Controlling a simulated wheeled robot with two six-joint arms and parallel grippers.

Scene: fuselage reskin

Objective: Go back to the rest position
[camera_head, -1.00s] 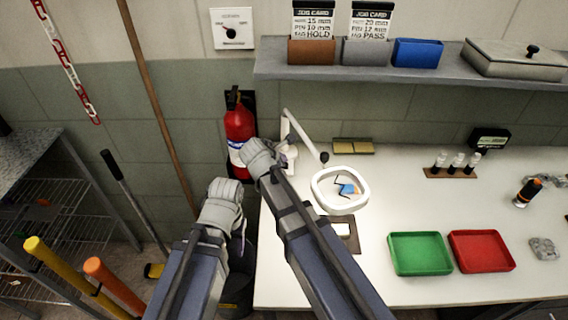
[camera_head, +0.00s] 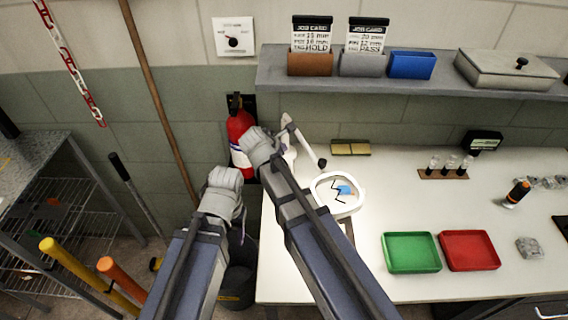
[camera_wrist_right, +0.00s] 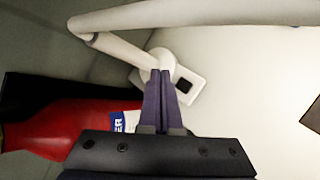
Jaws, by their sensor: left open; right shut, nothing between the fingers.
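My right arm reaches from the bottom centre of the head view towards the lamp base at the table's left end. Its wrist hides its fingers there. In the right wrist view my right gripper (camera_wrist_right: 160,85) is shut and empty, its tips in front of the white lamp base (camera_wrist_right: 183,85). Whether they touch it I cannot tell. My left arm comes in at the lower left of the head view, its wrist left of the table edge. Only a purple sliver of my left gripper (camera_head: 242,236) shows beneath it, open; its fingertips are hidden.
A red fire extinguisher (camera_head: 239,132) hangs on the wall close to my right wrist. The magnifier lamp (camera_head: 338,192) stands over the white table (camera_head: 400,175). A green tray (camera_head: 411,253) and a red tray (camera_head: 469,251) lie on it. A dark bin (camera_head: 237,280) stands below my left wrist.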

